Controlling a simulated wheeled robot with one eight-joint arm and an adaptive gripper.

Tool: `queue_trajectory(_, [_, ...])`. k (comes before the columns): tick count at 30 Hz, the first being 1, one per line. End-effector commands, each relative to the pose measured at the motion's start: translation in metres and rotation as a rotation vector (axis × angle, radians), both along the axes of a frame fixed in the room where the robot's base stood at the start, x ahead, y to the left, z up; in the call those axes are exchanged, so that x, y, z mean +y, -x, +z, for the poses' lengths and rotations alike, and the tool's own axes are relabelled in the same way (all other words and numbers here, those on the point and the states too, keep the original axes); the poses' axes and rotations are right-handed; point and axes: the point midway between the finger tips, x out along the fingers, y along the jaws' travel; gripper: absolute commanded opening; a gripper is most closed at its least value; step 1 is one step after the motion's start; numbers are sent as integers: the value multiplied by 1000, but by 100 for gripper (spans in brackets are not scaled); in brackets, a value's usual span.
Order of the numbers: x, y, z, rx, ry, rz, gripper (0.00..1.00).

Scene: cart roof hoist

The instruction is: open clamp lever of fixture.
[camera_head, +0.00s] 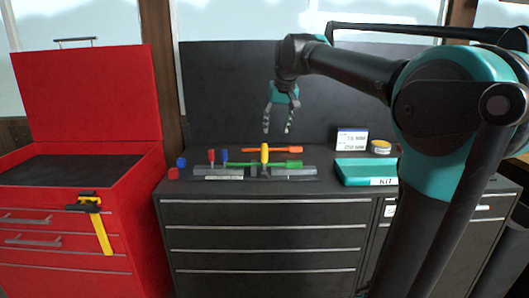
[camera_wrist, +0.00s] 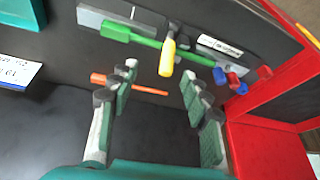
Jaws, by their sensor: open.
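The fixture (camera_wrist: 103,20) is a low grey bar on the dark bench top. It also shows in the head view (camera_head: 295,172), near the bench's front edge. Its clamp lever has a yellow handle (camera_wrist: 167,58), also in the head view (camera_head: 264,154), on a dark pivot near the fixture's middle. A green bar (camera_wrist: 146,41) runs along the fixture, beside the lever. My gripper (camera_head: 277,131) is open and empty above the bench, behind and above the lever in the head view. In the wrist view its fingers (camera_wrist: 159,80) are spread, with the lever beyond them, apart.
An orange bar (camera_head: 278,149) lies behind the fixture. Red and blue pieces (camera_head: 181,162) lie at the bench's left end, by the red tool chest (camera_head: 85,90). A teal tray (camera_head: 360,179) marked Kit, a white sign (camera_head: 352,139) and a yellow roll (camera_head: 380,147) are on the right.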

Motion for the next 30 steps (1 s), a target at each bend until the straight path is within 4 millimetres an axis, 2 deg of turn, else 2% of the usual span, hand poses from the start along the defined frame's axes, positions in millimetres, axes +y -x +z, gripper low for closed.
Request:
queue_trajectory(1, [7, -3, 14, 0, -2, 7, 48])
queue_trajectory(4, [15, -6, 31, 0, -5, 15, 48])
queue_trajectory(7, [18, -7, 36, -1, -6, 17, 48])
queue_trajectory(10, [19, -10, 30, -1, -7, 17, 48])
queue_trajectory(14, [21, -17, 12, -1, -6, 17, 48])
queue_trajectory(30, [35, -56, -86, -1, -6, 17, 48])
